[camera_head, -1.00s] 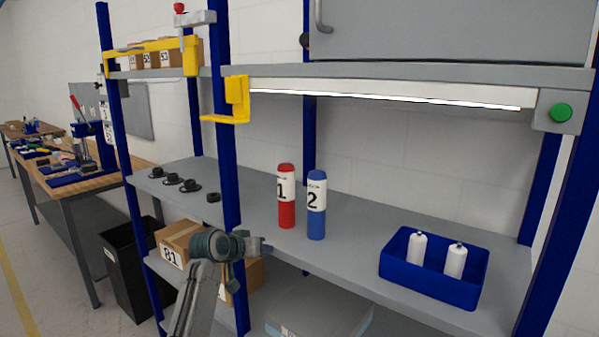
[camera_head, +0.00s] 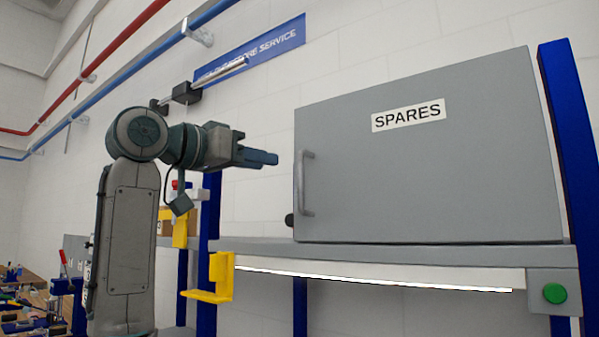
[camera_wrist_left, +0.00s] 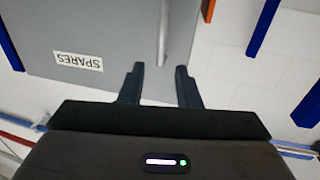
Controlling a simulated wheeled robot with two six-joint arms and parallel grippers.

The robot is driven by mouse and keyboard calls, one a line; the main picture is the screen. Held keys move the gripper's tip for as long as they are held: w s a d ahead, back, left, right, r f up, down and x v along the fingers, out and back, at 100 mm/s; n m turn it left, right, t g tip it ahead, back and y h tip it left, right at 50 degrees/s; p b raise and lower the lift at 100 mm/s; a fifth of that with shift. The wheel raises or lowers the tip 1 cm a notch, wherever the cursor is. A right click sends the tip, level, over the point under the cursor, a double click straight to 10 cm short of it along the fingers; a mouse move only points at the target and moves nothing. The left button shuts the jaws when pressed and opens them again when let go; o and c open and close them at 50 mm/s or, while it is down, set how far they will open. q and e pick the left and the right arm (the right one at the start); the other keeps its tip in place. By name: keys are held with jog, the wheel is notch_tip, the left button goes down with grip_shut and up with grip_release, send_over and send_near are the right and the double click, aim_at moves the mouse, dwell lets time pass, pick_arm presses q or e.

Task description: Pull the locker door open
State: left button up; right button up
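The grey locker door (camera_head: 430,165) with a SPARES label is shut, on top of the shelf. Its vertical bar handle (camera_head: 307,184) is at the door's left edge. My left gripper (camera_head: 277,158) is to the left of the handle, near its upper end, with a gap between them. In the left wrist view the door (camera_wrist_left: 100,30) appears upside down, and the handle (camera_wrist_left: 164,32) lies beyond the gap between the two fingers (camera_wrist_left: 160,72). The fingers are apart and hold nothing. My right gripper is not in view.
The grey upper shelf (camera_head: 400,252) carries the locker, with blue posts (camera_head: 570,150) at the side. A yellow bracket (camera_head: 220,275) hangs below left, and a green button (camera_head: 555,293) is at the lower right.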

aim_at(298, 169)
pick_arm(q)
jog(key=p+x, duration=0.4)
jog(key=x, duration=0.5)
jog(key=shift+w+d+r+p, duration=0.1)
jog(key=shift+w+d+p, duration=0.15)
jog(key=shift+p, duration=0.1)
jog(key=shift+w+d, duration=0.3)
jog(key=shift+w, duration=0.15)
jog(key=c, duration=0.6)
grip_shut()
